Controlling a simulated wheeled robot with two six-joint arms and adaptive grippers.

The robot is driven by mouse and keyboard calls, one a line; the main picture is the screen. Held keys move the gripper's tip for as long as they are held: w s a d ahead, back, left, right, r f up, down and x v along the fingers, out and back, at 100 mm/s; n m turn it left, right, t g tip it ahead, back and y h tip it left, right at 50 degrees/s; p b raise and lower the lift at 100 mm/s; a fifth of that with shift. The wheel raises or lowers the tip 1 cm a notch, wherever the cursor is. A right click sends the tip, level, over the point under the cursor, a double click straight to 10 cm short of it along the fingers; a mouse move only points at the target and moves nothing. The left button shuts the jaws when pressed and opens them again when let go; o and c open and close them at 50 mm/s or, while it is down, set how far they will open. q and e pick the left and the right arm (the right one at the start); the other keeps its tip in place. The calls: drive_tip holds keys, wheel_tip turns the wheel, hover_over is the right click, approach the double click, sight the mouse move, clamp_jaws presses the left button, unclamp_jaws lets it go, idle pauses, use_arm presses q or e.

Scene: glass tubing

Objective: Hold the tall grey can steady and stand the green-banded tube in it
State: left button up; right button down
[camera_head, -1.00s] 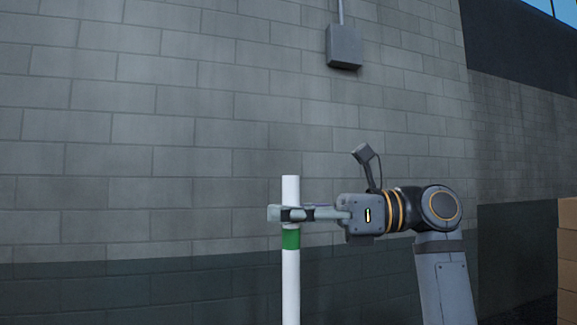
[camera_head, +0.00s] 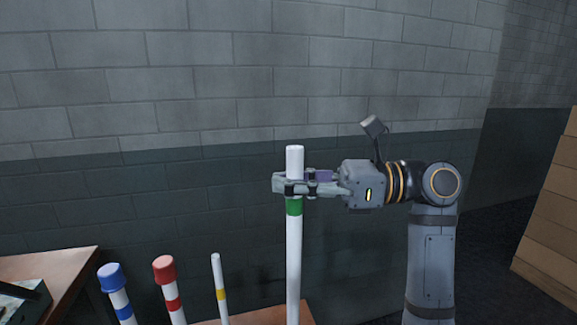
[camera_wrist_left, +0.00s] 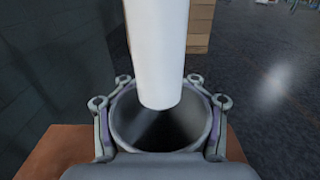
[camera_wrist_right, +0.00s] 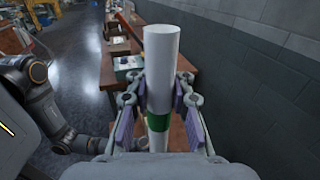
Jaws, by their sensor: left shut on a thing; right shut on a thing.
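The green-banded tube (camera_head: 294,250) is white and upright in the head view, with its green band just under my right gripper (camera_head: 293,186). My right gripper is shut on the tube; the right wrist view shows the tube (camera_wrist_right: 160,70) between the fingers. The tall grey can (camera_wrist_left: 150,130) shows in the left wrist view as an open round mouth. My left gripper (camera_wrist_left: 160,122) is shut around it near the rim. The tube's lower end (camera_wrist_left: 160,85) is over the mouth; I cannot tell whether it is above the rim or just inside. The can is out of the head view.
A blue-capped tube (camera_head: 112,280), a red-capped tube (camera_head: 166,275) and a yellow-banded tube (camera_head: 218,285) stand left of the held tube. A wooden table (camera_head: 60,268) is at the left. Cardboard boxes (camera_head: 553,225) are at the far right. A block wall stands behind.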

drive_tip(key=shift+f, duration=9.15)
drive_tip(key=shift+f, duration=0.9)
drive_tip(key=c, duration=1.1)
unclamp_jaws()
approach(289, 283)
drive_tip(key=shift+w+d+f, duration=0.25)
drive_tip(key=shift+d, duration=0.25)
drive_tip(key=shift+w+d+f, duration=0.25)
drive_tip(key=shift+d, duration=0.25)
